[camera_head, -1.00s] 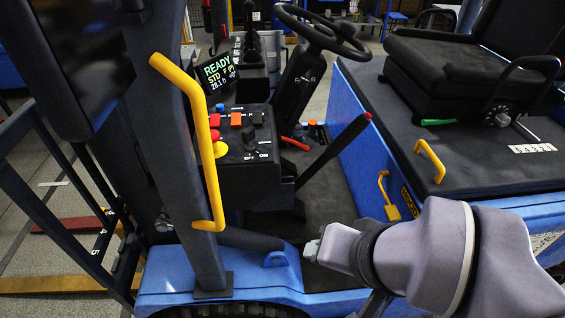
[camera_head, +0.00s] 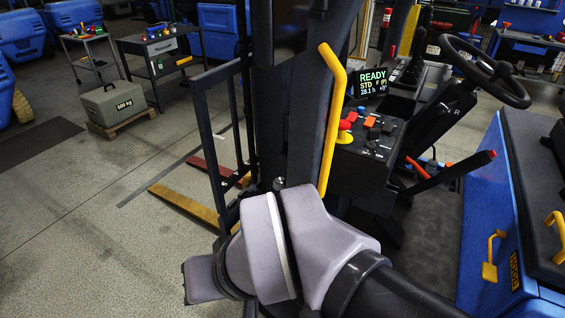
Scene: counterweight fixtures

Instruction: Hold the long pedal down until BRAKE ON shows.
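The forklift's display (camera_head: 373,82) reads READY, STD, F (P) and 28.1 h; BRAKE ON does not show on it. The long pedal cannot be made out; the cab's footwell (camera_head: 420,222) is dark and partly hidden by the steering column and console. A black lever with a red tip (camera_head: 463,166) slants up beside the seat base. My gripper (camera_head: 203,281) is at the lower left end of my arm, outside the cab and left of the yellow grab handle (camera_head: 332,115). Its fingers are not clear, so I cannot tell open from shut.
The steering wheel (camera_head: 484,70) and switch console (camera_head: 362,150) are beyond the front post. The mast (camera_head: 225,140) and forks (camera_head: 185,208) stand left of it. A 500 kg weight (camera_head: 118,103) sits on a pallet. Open floor (camera_head: 90,220) lies at left.

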